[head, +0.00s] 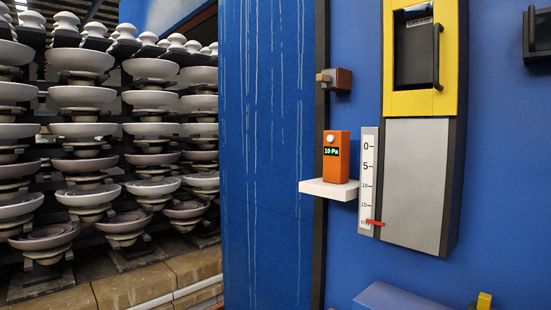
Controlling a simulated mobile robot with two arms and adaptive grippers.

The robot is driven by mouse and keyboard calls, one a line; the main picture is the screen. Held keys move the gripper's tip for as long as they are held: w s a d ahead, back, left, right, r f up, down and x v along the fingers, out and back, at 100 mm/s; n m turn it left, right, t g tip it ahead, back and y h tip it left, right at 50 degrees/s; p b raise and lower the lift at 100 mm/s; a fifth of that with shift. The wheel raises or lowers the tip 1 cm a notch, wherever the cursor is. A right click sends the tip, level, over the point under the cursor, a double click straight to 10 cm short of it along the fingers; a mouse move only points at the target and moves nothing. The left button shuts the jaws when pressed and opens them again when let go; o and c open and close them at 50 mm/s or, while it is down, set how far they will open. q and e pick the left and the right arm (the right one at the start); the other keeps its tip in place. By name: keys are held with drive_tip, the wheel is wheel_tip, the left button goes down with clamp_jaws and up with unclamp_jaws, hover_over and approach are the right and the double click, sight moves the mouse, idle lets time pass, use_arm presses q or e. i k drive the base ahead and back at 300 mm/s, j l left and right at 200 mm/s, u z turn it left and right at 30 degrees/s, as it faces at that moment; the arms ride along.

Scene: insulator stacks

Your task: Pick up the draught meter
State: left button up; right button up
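The draught meter (336,170) is a small orange box with a white knob on its face and a dark display reading "10 Pa". It stands upright on a small white shelf (330,190) fixed at the blue wall, right of the dark vertical edge strip. Nothing is touching it from my side. Neither of my grippers is in the head view.
A white scale (367,195) with a red pointer is close right of the meter. A grey panel with a yellow-framed, handled hatch (421,100) stands further right. A brown latch block (341,80) juts out above. Stacks of insulators (80,150) fill the left.

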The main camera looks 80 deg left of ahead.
sight(336, 153)
drive_tip(key=u, duration=2.15)
